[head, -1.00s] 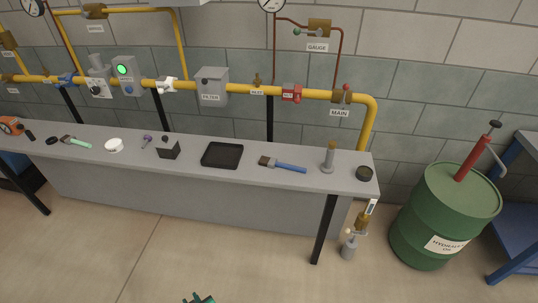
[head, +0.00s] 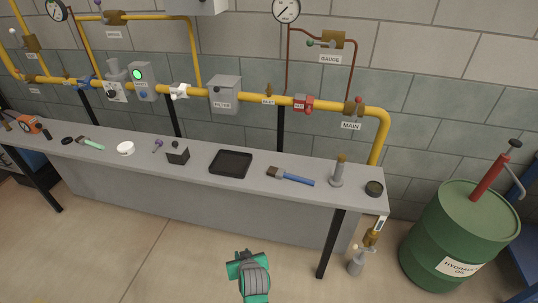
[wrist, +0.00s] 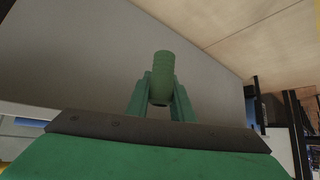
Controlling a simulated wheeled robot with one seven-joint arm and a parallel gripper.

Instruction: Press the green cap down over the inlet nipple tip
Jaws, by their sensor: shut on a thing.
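In the wrist view, my gripper (wrist: 162,98) is shut on the green cap (wrist: 161,72), a small green cylinder held between the two green fingers. In the head view, my gripper (head: 248,266) is low in the middle, in front of the bench and well apart from the pipe; the cap cannot be made out there. The inlet nipple (head: 269,90) is a small brass upright piece on top of the yellow pipe, right of the filter box, above a small label. Its tip is bare.
The grey bench (head: 205,172) stands between my gripper and the pipe. On it are a black tray (head: 231,163), a blue-handled brush (head: 292,177) and a grey upright cylinder (head: 338,172). A red valve (head: 302,103) sits right of the nipple. A green drum (head: 450,235) stands at the right.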

